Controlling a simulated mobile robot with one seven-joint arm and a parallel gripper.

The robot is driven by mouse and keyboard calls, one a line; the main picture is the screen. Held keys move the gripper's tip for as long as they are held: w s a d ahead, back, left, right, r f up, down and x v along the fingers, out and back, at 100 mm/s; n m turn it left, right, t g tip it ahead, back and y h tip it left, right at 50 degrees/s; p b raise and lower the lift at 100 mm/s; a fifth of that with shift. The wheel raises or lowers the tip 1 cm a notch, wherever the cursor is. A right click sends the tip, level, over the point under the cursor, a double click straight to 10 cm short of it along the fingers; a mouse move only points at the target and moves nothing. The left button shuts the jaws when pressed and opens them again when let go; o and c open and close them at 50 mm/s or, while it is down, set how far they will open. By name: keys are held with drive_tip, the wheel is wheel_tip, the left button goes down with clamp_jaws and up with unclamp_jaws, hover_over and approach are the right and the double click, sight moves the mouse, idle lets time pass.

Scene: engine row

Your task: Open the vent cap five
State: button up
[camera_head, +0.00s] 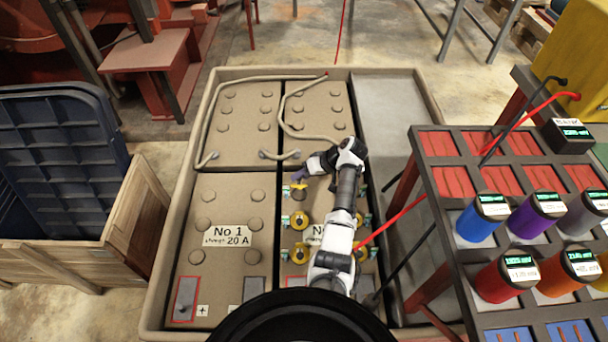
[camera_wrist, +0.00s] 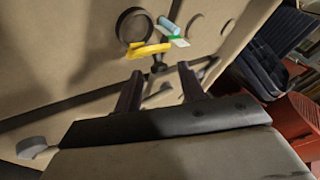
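Several yellow vent caps (camera_head: 299,221) with teal clips sit in two columns on the battery marked No, its number hidden by my arm. Which is cap five I cannot tell. My gripper (camera_head: 301,174) is over the far left cap (camera_head: 298,187) of this group, partly covering it. In the wrist view my gripper (camera_wrist: 160,70) has its fingers apart, with a small dark knob near the tips. Just beyond them are a yellow bar-like part (camera_wrist: 148,50), a teal cylinder (camera_wrist: 168,26) and a dark round opening (camera_wrist: 135,27). No contact is clear.
The battery marked No 1 (camera_head: 229,215) stands at left in the same tan tray (camera_head: 176,205). Hoses (camera_head: 285,110) run over the far batteries. A rack (camera_head: 437,215) with colored cylinders stands at right. A wooden crate (camera_head: 125,225) is at left.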

drive_tip(key=b+v, duration=0.1)
drive_tip(key=v, duration=1.2)
drive_tip(key=shift+d+r, duration=0.25)
drive_tip(key=shift+r, duration=0.05)
drive_tip(key=shift+s, duration=0.1)
